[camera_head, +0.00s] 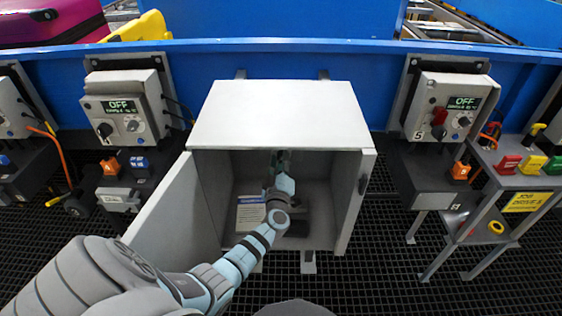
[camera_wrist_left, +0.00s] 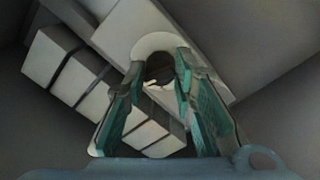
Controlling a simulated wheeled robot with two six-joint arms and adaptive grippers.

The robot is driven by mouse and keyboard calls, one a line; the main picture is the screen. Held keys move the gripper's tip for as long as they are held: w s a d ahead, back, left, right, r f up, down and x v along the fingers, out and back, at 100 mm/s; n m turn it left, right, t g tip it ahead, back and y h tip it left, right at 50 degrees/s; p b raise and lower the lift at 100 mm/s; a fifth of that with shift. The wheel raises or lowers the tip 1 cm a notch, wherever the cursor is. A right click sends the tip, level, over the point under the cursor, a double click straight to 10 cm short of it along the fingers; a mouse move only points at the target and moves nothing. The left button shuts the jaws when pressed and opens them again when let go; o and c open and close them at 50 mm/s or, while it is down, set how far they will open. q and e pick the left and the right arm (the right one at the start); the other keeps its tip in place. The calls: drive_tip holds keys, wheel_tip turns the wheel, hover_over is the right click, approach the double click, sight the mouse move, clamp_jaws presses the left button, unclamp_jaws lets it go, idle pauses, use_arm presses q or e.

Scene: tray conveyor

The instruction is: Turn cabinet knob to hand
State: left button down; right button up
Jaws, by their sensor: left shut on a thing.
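The white cabinet (camera_head: 280,115) stands in front of the blue conveyor wall, with its left door (camera_head: 165,210) swung open. My left arm reaches into it, and the left gripper (camera_head: 281,160) is high inside near the back. In the left wrist view, the dark round knob (camera_wrist_left: 158,70) with a pale pointer mark sits on a light round plate (camera_wrist_left: 150,42). The left gripper (camera_wrist_left: 161,78) has its teal-padded fingers on either side of the knob, shut on it. In the head view the knob is hidden by the gripper. My right gripper is not in view.
Pale blocky modules (camera_wrist_left: 62,65) flank the knob inside the cabinet. A paper label (camera_head: 250,213) is low inside. Control boxes reading OFF stand left (camera_head: 125,105) and right (camera_head: 450,105). A metal stand (camera_head: 480,215) is at right over the dark grated floor.

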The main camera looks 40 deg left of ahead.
use_arm(q)
drive_tip(key=n, duration=0.4)
drive_tip(key=n+b, duration=0.1)
drive_tip(key=n, duration=0.3)
drive_tip(key=n+b, duration=0.1)
drive_tip(key=n, duration=0.4)
drive_tip(key=shift+s+f+y, duration=0.1)
drive_tip(key=shift+f+y, duration=0.2)
idle(0.3)
drive_tip(key=c, duration=1.5)
unclamp_jaws()
drive_tip(key=shift+o, duration=0.8)
drive_tip(key=shift+r, duration=0.1)
drive_tip(key=v, duration=1.2)
